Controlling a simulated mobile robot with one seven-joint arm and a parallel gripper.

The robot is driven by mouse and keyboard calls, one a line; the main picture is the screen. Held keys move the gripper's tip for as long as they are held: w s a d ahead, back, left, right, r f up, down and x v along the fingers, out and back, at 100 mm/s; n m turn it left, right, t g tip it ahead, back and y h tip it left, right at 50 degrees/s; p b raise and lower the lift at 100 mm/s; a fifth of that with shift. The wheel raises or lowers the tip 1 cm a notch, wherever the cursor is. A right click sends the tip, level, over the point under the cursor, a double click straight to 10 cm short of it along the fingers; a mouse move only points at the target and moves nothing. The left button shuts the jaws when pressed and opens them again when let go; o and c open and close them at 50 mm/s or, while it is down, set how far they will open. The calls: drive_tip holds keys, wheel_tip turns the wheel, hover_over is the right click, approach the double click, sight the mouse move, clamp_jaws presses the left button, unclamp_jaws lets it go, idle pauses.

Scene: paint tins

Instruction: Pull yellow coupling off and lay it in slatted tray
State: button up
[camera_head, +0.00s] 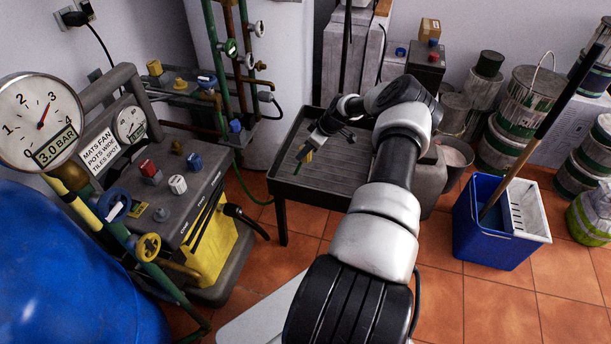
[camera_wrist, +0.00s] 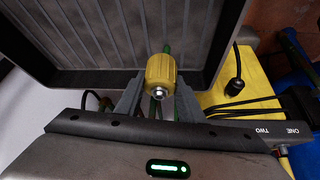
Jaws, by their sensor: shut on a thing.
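My gripper (camera_head: 313,150) is over the slatted tray (camera_head: 310,193) in the head view. In the wrist view my gripper (camera_wrist: 160,95) is shut on the yellow coupling (camera_wrist: 161,73), a ribbed yellow piece with a metal end facing the camera. A short green part shows behind the coupling. In the head view the coupling (camera_head: 309,157) is a tiny yellow spot at the fingertips, with green beside it. The dark tray (camera_wrist: 110,40) with parallel slats fills the upper wrist view. I cannot tell whether the coupling touches the tray.
A machine (camera_head: 205,240) with a yellow side and coloured knobs stands left of the tray. A blue tank (camera_head: 70,280) and pressure gauge (camera_head: 38,122) are far left. A blue mop bucket (camera_head: 490,220) stands right. Paint tins (camera_head: 520,110) line the right wall. The tray's visible floor looks clear.

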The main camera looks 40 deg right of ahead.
wheel_tip(320, 180, down, 5)
drive_tip(key=b, duration=0.4)
drive_tip(key=shift+f+b, duration=0.1)
drive_tip(key=shift+b, duration=0.3)
drive_tip(key=shift+f, duration=1.15)
drive_tip(key=shift+f, duration=0.7)
drive_tip(key=o, duration=1.3)
drive_tip(key=shift+c, duration=0.2)
drive_tip(key=p+v, duration=0.4)
drive_tip(key=v, duration=1.3)
drive_tip(key=shift+p, duration=0.3)
drive_tip(key=shift+a+r, duration=0.1)
drive_tip(key=shift+r, duration=0.05)
